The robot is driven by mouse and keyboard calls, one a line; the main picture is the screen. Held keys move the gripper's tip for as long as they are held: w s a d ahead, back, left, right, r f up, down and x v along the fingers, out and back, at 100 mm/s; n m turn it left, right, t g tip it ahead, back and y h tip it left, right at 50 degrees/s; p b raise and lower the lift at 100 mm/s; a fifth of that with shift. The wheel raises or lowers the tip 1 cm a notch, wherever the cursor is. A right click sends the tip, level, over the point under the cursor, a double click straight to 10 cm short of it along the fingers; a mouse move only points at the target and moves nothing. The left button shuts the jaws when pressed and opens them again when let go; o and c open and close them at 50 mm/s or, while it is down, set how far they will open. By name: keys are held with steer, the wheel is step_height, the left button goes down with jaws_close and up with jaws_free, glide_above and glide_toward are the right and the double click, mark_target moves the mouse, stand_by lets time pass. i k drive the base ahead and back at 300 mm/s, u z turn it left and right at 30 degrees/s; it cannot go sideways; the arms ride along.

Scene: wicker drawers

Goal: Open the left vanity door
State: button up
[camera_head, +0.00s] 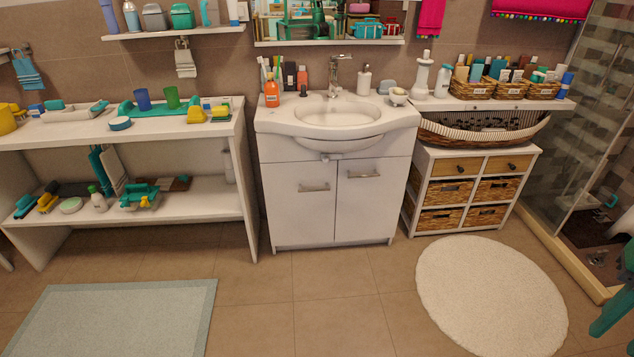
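The white vanity (283,150) stands against the back wall in the middle of the head view, under the sink. Its left door (297,215) looks shut, flush with the front. A short horizontal metal handle (314,188) sits high on that door, toward its right side. The right door (362,212) also looks shut and has a similar handle (364,174). A small grey piece (331,157) shows at the top edge between the doors; I cannot tell what it is. My gripper is not in view.
The tiled floor (322,285) before the vanity is clear. A pale rug (125,320) lies at left, a round white rug (490,295) at right. An open white shelf (238,165) stands left, wicker drawers (443,192) right. A teal object (615,310) is cut off at lower right.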

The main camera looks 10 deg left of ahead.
mark_target(300, 196)
steer(key=i, duration=1.95)
steer(key=u, duration=1.1)
